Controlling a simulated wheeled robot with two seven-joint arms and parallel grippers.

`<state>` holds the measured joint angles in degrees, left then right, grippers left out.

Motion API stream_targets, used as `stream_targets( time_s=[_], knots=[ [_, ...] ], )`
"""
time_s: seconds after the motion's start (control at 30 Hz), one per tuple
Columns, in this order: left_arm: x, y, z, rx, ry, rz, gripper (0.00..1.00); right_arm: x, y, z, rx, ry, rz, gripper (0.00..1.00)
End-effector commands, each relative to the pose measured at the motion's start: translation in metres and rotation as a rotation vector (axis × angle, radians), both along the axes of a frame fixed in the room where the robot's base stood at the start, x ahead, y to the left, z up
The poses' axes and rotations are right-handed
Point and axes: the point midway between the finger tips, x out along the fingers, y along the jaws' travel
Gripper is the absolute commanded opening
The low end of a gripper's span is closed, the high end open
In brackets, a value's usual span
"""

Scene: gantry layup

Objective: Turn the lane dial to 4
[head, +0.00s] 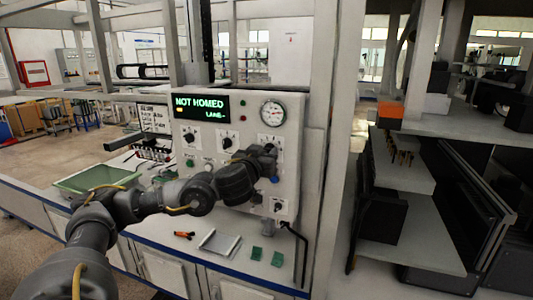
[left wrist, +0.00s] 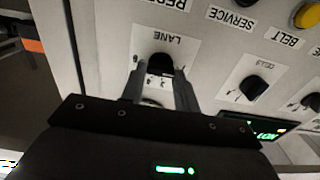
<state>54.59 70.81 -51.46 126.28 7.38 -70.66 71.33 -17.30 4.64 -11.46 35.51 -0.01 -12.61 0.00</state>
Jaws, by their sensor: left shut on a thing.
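The lane dial (left wrist: 160,66) is a black knob on a white plate marked LANE, seen upside down in the left wrist view. My left gripper (left wrist: 160,88) has a finger on each side of the knob and is shut on it. Small numbers show around the dial, but I cannot read its setting. In the head view my left gripper (head: 269,154) is at the right side of the control panel (head: 212,165) and covers much of the dial area. The panel's display (head: 201,106) reads NOT HOMED, with LANE and a dash below. My right gripper is not in view.
Another dial marked CELLS (left wrist: 251,87) sits beside the lane dial, and a yellow button (left wrist: 307,15) is near BELT. A round gauge (head: 272,113) is above. A green tray (head: 97,178), orange-handled tool (head: 184,235) and grey tray (head: 220,242) lie on the bench.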

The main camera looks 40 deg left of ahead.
Motion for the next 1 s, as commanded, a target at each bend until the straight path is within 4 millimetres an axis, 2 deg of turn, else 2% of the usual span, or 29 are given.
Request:
stream_targets(
  time_s=[0.27,0.47,1.0],
  knots=[
    [0.0009,-0.0002,0.0004,0.023,0.007,0.001,0.08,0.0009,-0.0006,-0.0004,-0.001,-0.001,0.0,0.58],
    [0.0016,-0.0011,-0.0002,0.11,0.039,0.0,0.08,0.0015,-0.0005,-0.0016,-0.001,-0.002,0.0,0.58],
    [0.0023,-0.0026,-0.0003,0.569,0.199,0.0,0.08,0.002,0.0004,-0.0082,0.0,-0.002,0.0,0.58]
  ],
)
